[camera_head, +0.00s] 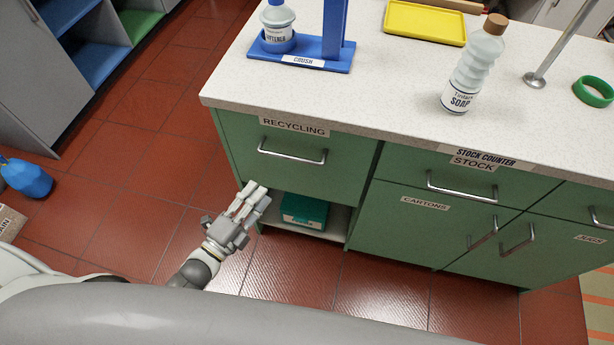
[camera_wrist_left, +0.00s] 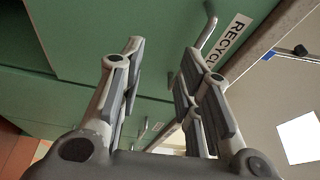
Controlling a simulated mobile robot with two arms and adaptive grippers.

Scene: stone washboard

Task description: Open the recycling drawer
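The green recycling drawer (camera_head: 322,176), labelled "RECYCLING", is shut, its front flush with the counter cabinet. Its silver bar handle (camera_head: 292,156) runs across the front below the label. My left gripper (camera_head: 257,191) is below and left of the handle, apart from it, in front of the cabinet. In the left wrist view the fingers (camera_wrist_left: 163,60) are spread with nothing between them. There the handle (camera_wrist_left: 208,25) shows beyond the right finger, beside the label (camera_wrist_left: 232,38). My right gripper is in neither view.
An open shelf with a teal box (camera_head: 304,211) lies below the drawer. The stock drawer (camera_head: 455,184) and cartons cupboard (camera_head: 425,225) are to the right. A soap bottle (camera_head: 472,68) and blue stand (camera_head: 315,52) are on the counter (camera_head: 390,100).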

